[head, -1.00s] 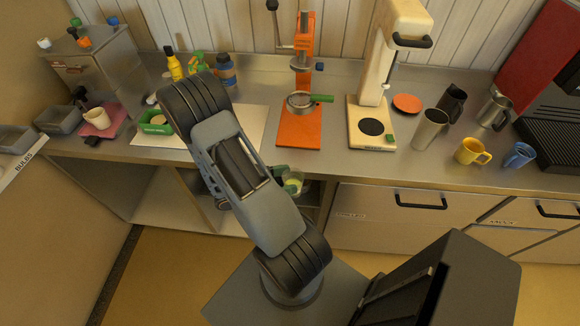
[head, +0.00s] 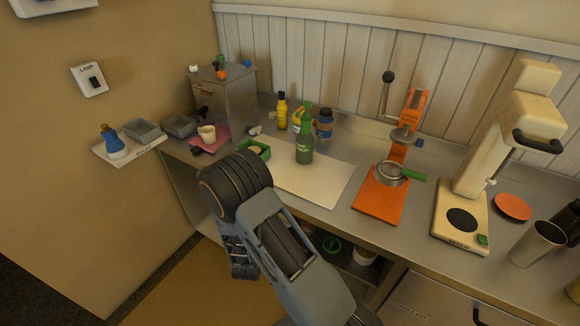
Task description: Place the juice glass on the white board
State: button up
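The white board (head: 318,182) lies flat on the steel counter, left of the orange press. A green bottle (head: 304,146) stands at its back left edge, and the rest of the board's visible top is bare. I cannot pick out a juice glass for sure. A pale round vessel (head: 364,254) sits on the open shelf under the counter, partly hidden and too small to identify. My arm is folded in front of the counter, with its bend left of the board. My gripper's fingers do not show, so what they hold is hidden.
An orange press (head: 382,192) and a cream machine (head: 462,208) stand right of the board. A green tray (head: 254,150) sits left of it. A beige cup (head: 207,134) stands near the steel box (head: 230,98). A wall shelf (head: 130,148) juts out at left.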

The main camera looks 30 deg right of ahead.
aim_at(296, 169)
jog(key=k, duration=0.5)
jog(key=u, duration=0.5)
jog(key=i, duration=1.4)
jog(key=z, duration=0.1)
